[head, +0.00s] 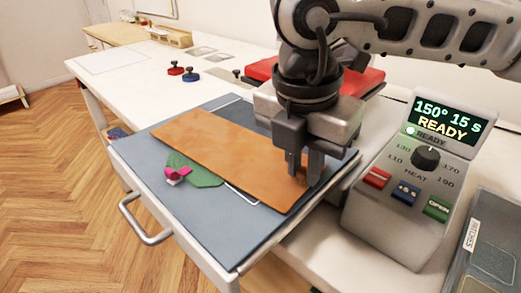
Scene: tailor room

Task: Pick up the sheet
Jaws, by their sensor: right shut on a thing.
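An orange-brown rectangular sheet (228,144) lies across a blue-grey pad (215,222) with white outline marks, on a pulled-out tray with a metal handle (145,222). My right gripper (303,174) points down over the sheet's right end, with its fingers shut on the sheet near that edge. The sheet looks flat, and I cannot tell whether that end is raised. A green piece (199,175) shows partly from under the sheet's front edge, with a small pink piece (177,174) at its left. My left gripper is not in view.
A control box (405,190) with a screen reading "150° 15 s READY" stands right of the tray. A red padded block (362,82) is behind my right gripper. Red (175,69) and blue (190,75) knobbed stamps stand on the white table (140,84). A dark bin (490,255) is at right.

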